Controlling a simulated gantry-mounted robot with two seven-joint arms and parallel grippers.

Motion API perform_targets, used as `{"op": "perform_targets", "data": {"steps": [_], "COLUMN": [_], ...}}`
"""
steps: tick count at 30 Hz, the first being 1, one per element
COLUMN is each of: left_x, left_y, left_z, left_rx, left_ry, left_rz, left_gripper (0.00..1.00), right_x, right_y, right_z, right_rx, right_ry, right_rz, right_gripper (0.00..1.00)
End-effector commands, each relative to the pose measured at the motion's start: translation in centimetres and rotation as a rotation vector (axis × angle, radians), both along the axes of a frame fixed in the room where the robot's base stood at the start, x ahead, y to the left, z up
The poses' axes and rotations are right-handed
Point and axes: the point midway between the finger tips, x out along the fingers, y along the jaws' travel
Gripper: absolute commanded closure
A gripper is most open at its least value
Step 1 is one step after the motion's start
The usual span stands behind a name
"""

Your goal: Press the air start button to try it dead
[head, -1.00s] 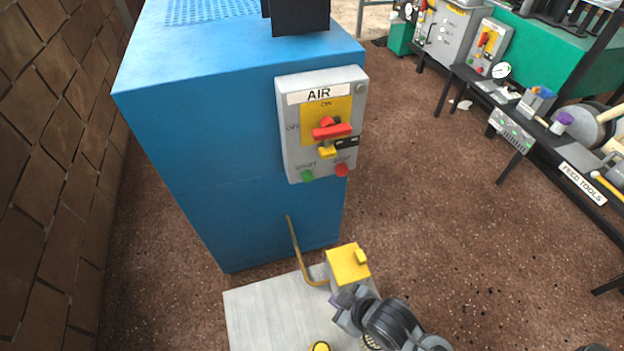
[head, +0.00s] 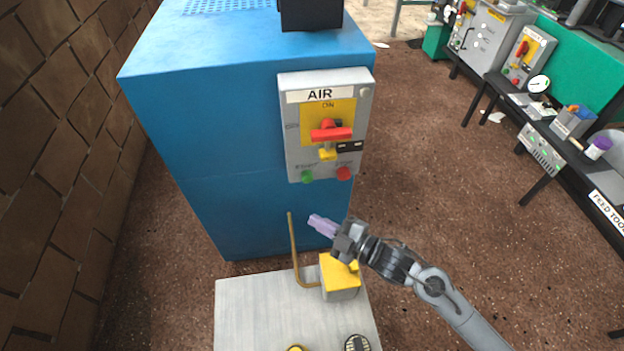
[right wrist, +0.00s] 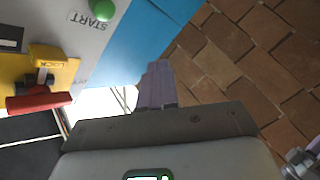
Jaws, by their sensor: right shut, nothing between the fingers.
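The grey AIR box (head: 294,136) is fixed to the blue cabinet's front. Its green start button (head: 307,177) is at the lower left and also shows in the right wrist view (right wrist: 102,9), beside the START label. A red stop button (head: 344,174) is at the lower right. The red switch handle (head: 331,134) lies crosswise, above a yellow piece marked LOCK (right wrist: 46,54). My right gripper (head: 318,224) is shut and empty, below the box and apart from the green button. A grey and lavender part, seemingly my left gripper (right wrist: 306,158), is cut off at the wrist view's edge.
The blue cabinet (head: 230,150) stands by a brick wall (head: 60,150). A yellow-topped block (head: 338,272) and a bent brass-coloured rod (head: 294,250) stand below my right gripper. A bench with tools and a gauge (head: 539,84) is at the right. Open floor lies between.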

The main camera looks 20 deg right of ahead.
Motion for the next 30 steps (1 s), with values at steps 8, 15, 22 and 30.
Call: {"op": "perform_targets", "data": {"steps": [8, 15, 22, 30], "left_x": [0.0, 0.0, 0.0, 0.0], "left_y": [0.4, 0.3, 0.4, 0.3], "left_z": [0.0, -0.2, -1.1, -2.7], "left_rx": [0.015, 0.014, 0.014, 0.011], "left_ry": [0.000, -0.001, -0.001, -0.001], "left_rz": [-0.006, -0.008, -0.007, -0.006], "left_gripper": [0.57, 0.57, 0.57, 0.57], "right_x": [0.2, 0.4, 2.1, 5.3], "right_y": [0.0, -0.1, -0.4, -1.1], "right_z": [0.3, 0.2, 0.1, 0.0], "right_rx": [0.001, 0.001, 0.000, 0.001], "right_ry": [-0.005, -0.005, -0.008, -0.007], "right_rz": [-0.002, -0.002, -0.003, -0.003], "right_gripper": [1.00, 1.00, 1.00, 1.00]}}
